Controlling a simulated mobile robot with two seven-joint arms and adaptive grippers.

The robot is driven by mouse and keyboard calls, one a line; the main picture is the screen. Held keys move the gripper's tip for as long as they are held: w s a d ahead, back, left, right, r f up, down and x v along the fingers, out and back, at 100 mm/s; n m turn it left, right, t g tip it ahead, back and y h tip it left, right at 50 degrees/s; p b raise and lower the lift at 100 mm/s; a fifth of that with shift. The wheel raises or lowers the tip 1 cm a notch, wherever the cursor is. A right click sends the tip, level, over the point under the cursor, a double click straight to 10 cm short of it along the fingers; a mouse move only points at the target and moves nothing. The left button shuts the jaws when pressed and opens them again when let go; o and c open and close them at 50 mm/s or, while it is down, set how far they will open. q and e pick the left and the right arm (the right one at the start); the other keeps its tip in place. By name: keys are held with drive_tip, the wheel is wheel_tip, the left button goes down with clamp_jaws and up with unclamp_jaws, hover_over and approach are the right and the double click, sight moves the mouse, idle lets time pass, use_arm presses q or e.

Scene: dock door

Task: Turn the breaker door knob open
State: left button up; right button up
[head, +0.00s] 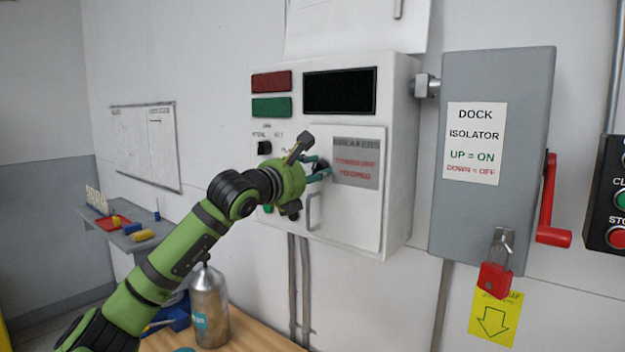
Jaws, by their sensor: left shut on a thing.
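The breaker door (354,218) is a white panel on the front of the white control box (398,150), with a grey label reading "BREAKERS" and a handle at its left side. It looks shut. My left gripper (322,170) reaches in from the left at the door's upper left edge. Its teal fingers are shut on the dark door knob (321,167), which they partly hide. The turn of the knob is too small to read. My right gripper is not in view.
Right of the box hangs a grey dock isolator (478,220) with a red lever (548,205) and a red padlock (494,280). Below stands a metal bottle (209,305) on a wooden table (262,338). A side shelf (125,238) holds small items.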

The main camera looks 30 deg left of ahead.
use_arm(q)
drive_tip(key=m+b, duration=0.1)
drive_tip(key=m, duration=0.1)
drive_tip(key=shift+r+m, duration=0.1)
drive_tip(key=shift+m, duration=0.3)
clamp_jaws()
drive_tip(key=m+b, duration=0.1)
drive_tip(key=m, duration=0.2)
drive_tip(key=shift+s+m, duration=0.1)
drive_tip(key=shift+m, duration=0.3)
drive_tip(key=m, duration=0.3)
drive_tip(key=shift+r+m+t+h, duration=0.1)
drive_tip(key=shift+m+t+h, duration=0.2)
drive_tip(key=shift+m, duration=2.2)
drive_tip(key=shift+h, duration=0.3)
drive_tip(key=o, duration=1.1)
unclamp_jaws()
drive_tip(key=shift+c, duration=0.2)
drive_tip(key=shift+o, duration=0.4)
drive_tip(key=shift+d+f, duration=0.1)
drive_tip(key=shift+f, duration=0.1)
